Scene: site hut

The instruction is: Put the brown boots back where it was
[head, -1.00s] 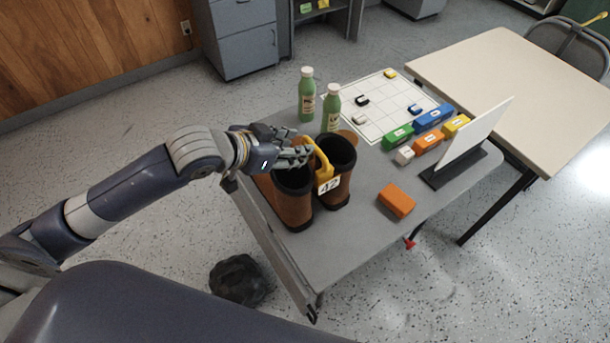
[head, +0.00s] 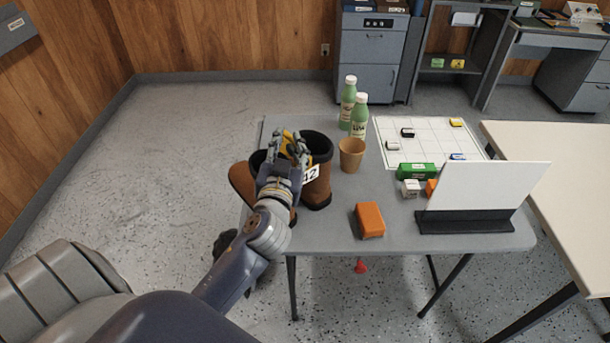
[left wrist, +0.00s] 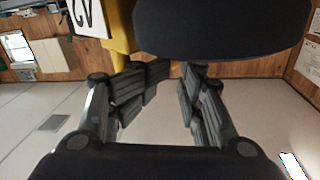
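The pair of brown boots (head: 318,188) has dark rims and is joined by a yellow clip (head: 287,140) with a white tag reading 42. The boots are at the left end of the grey table (head: 330,236), the left boot reaching its left edge. I cannot tell whether the soles touch the tabletop. My left gripper (head: 290,150) is shut on the yellow clip, its fingers partly hiding it and the left boot. In the left wrist view, the clip (left wrist: 118,30) and a dark boot rim (left wrist: 220,28) show just past the fingers (left wrist: 172,72). My right gripper is not in view.
Two green bottles (head: 358,118) and a tan cup (head: 351,155) stand close behind and right of the boots. An orange block (head: 370,220), a white board on a stand (head: 485,188), a green block (head: 416,171) and a grid sheet (head: 425,130) occupy the right side.

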